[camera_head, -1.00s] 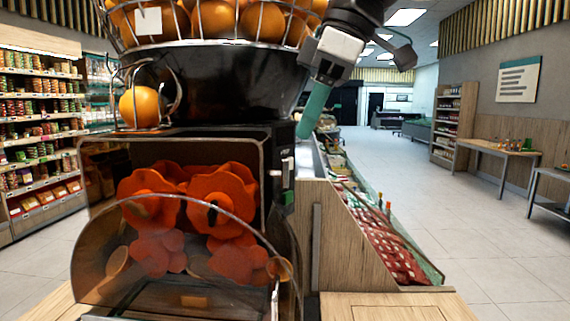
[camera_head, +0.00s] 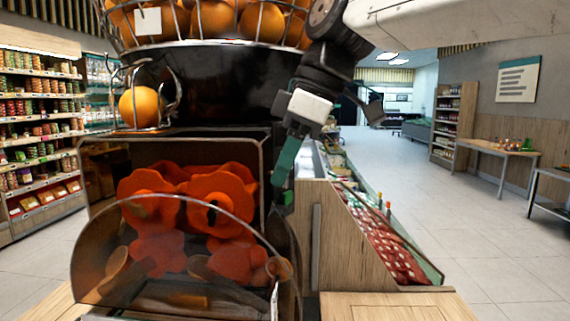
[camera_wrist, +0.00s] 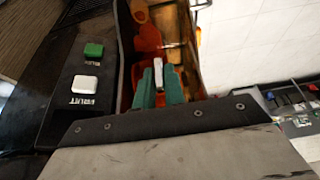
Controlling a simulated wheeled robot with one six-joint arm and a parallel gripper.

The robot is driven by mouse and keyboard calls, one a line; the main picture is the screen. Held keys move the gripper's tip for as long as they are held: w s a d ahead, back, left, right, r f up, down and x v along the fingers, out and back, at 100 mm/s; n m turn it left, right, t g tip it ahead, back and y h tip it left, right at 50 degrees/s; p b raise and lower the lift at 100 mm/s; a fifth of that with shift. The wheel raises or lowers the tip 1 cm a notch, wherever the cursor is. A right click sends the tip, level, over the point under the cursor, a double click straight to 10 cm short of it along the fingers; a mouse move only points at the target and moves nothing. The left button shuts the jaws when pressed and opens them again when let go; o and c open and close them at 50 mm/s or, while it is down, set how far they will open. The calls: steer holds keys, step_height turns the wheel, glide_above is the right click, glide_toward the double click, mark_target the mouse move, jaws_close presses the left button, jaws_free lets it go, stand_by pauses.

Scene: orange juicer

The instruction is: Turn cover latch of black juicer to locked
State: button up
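The black juicer (camera_head: 225,85) stands at left centre in the head view, with a clear front cover (camera_head: 110,285) over orange-red pressing parts (camera_head: 205,195). A small pale upright strip (camera_head: 275,302) at the cover's lower right edge may be the latch; its setting is too small to tell. My gripper (camera_head: 279,184) points down at the juicer's right front edge, above that strip. In the wrist view its two green fingers (camera_wrist: 159,88) stand apart, with a narrow pale piece (camera_wrist: 158,74) showing between them. I cannot tell whether they touch it.
A green button (camera_wrist: 93,50) and a white button (camera_wrist: 86,84) sit on the juicer's black side panel. Oranges (camera_head: 205,18) fill the wire basket on top. A wooden counter with produce (camera_head: 385,245) stands to the right; open floor lies beyond.

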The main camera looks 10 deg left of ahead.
jaws_close()
steer(key=shift+w+g, duration=0.25)
steer(key=shift+g, duration=0.75)
steer(key=shift+m+g, duration=0.4)
steer(key=shift+g, duration=0.8)
steer(key=o, duration=0.6)
jaws_free()
steer(key=v, duration=0.7)
steer(key=shift+w+r, duration=0.15)
steer(key=shift+r, duration=0.2)
